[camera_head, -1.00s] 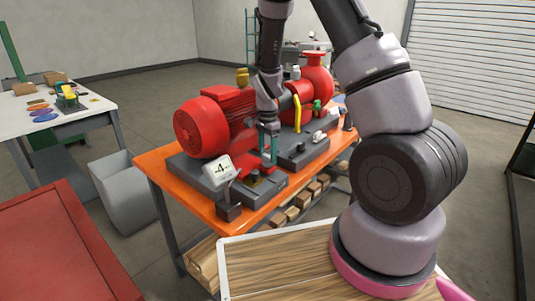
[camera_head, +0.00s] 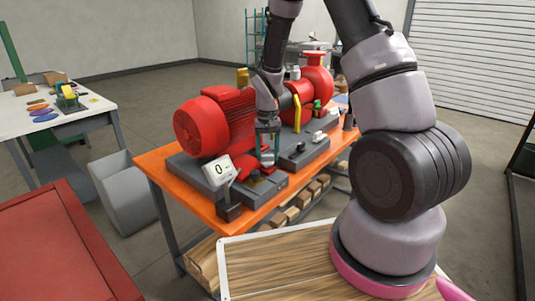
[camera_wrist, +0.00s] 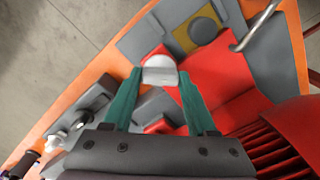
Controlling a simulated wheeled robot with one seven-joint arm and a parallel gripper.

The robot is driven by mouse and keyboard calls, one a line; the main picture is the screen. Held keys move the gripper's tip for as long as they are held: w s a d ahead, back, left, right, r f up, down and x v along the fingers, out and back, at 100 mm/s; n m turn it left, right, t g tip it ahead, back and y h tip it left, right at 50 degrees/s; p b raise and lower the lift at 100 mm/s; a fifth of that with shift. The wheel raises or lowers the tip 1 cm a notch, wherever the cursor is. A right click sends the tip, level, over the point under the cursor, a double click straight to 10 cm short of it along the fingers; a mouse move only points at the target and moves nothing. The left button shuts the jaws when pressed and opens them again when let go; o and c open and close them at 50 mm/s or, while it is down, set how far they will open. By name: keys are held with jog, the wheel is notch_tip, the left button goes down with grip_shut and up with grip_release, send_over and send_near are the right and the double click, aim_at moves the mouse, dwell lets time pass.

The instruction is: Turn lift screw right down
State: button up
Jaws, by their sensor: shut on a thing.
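My gripper (camera_head: 267,155) points down at the near end of the pump skid, beside the red motor (camera_head: 208,124). In the wrist view, my gripper (camera_wrist: 159,74) has its teal fingers on both sides of a pale grey, round-topped piece (camera_wrist: 160,72) and is shut on it. This piece seems to be the lift screw. A red part lies right against it. Its lower end is hidden. A small display (camera_head: 219,170) on a dark stand at the near corner reads 0.
The dark skid base stands on an orange table (camera_head: 157,165). A yellow plate with a dark round knob (camera_wrist: 202,30) lies near the fingers. A grey bin (camera_head: 128,195) stands left.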

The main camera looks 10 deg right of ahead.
aim_at(267, 155)
jog(key=n, duration=0.4)
jog(key=shift+n, duration=0.3)
jog(key=n, duration=0.4)
dwell(0.3)
jog(key=o, duration=1.4)
jog(key=shift+c, duration=0.2)
notch_tip(267, 155, up, 11)
jog(key=shift+f, duration=0.1)
